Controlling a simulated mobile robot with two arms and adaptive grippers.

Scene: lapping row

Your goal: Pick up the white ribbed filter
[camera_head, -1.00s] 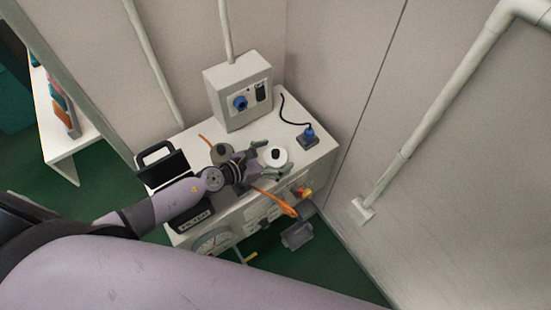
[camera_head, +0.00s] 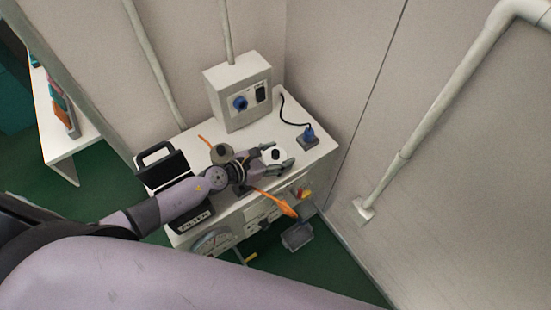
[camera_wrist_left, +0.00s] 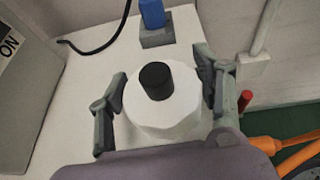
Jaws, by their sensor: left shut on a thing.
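The white ribbed filter (camera_head: 267,157) is a short white cylinder with a black knob on top, near the right front part of the white cabinet top. My left gripper (camera_head: 279,156) reaches it from the left and is shut on it, one finger on each side. In the left wrist view the filter (camera_wrist_left: 165,112) stands upright between the two fingers (camera_wrist_left: 160,100). Its ribs are too small to make out. I cannot tell whether its base touches the cabinet top. My right gripper is out of view.
The white cabinet (camera_head: 318,152) carries a grey box with a blue socket (camera_head: 238,92), a blue plug block (camera_head: 308,138) and a black-handled case (camera_head: 164,166). An orange handle (camera_head: 272,201) and a grey bin (camera_head: 297,236) are at its front. Walls stand close behind and right.

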